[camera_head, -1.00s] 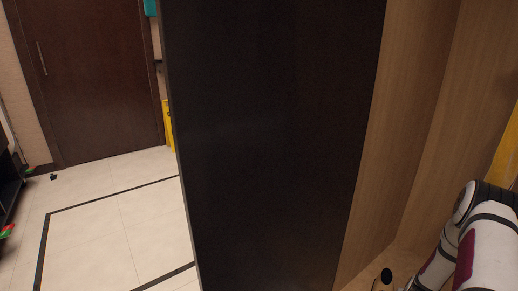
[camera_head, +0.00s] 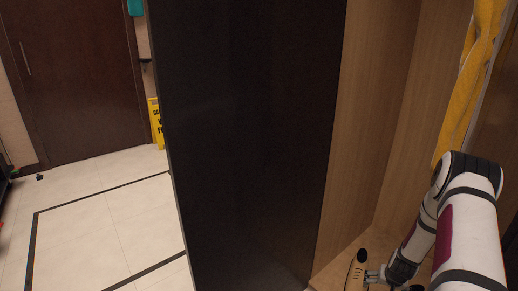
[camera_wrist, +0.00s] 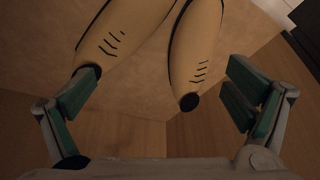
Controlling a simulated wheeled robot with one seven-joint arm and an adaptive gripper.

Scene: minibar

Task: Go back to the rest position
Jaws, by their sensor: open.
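My gripper (camera_head: 376,276) is at the lower right of the head view, low inside a wood-lined cabinet. In the wrist view its two fingers (camera_wrist: 162,98) are spread wide with nothing held between them. Two tan, tapered, shoe-like objects with dark tips and black marks, a left one (camera_wrist: 122,32) and a right one (camera_wrist: 197,50), lie beyond the fingers. The left one's dark tip overlaps the left finger in the picture; I cannot tell whether they touch. One tan object (camera_head: 356,270) also shows beside the gripper in the head view. My white arm reaches in from the right.
A tall dark panel (camera_head: 245,140) stands at the cabinet's left side, with a light wood wall (camera_head: 365,130) beside it. A yellow cloth or garment (camera_head: 468,85) hangs above my arm. Open tiled floor (camera_head: 100,225), a yellow sign (camera_head: 156,122) and a brown door (camera_head: 75,80) are at left.

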